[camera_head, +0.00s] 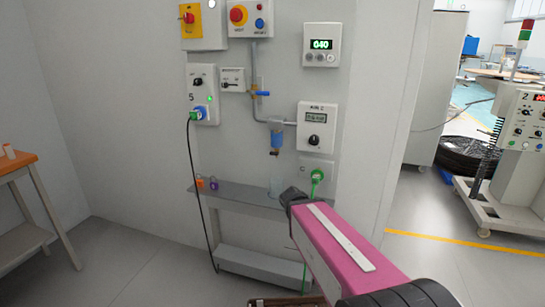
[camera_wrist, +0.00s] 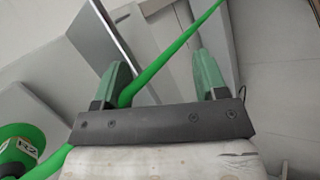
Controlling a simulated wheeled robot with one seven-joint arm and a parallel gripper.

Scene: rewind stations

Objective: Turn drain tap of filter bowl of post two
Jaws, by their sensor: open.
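The filter bowl (camera_head: 275,139) is a small blue, see-through cup hanging from the grey pipe on the wall panel in the head view. Its drain tap (camera_head: 275,154) is a small shape at the bowl's underside, too small to tell how it is turned. My gripper (camera_wrist: 161,68) shows in the wrist view with two green fingers spread apart. A green hose (camera_wrist: 165,60) passes across the space between them; I cannot tell its depth. The filter bowl is not in the wrist view. In the head view my pink arm reaches in low, below and right of the bowl, and the fingers are not clearly seen.
A grey shelf (camera_head: 240,201) below the bowl carries a clear beaker (camera_head: 277,186) and orange and purple padlocks. A green plug (camera_head: 317,176) with a hanging green line is right of the bowl. A black cable (camera_head: 197,190) hangs at left. A round green labelled part (camera_wrist: 18,150) is close.

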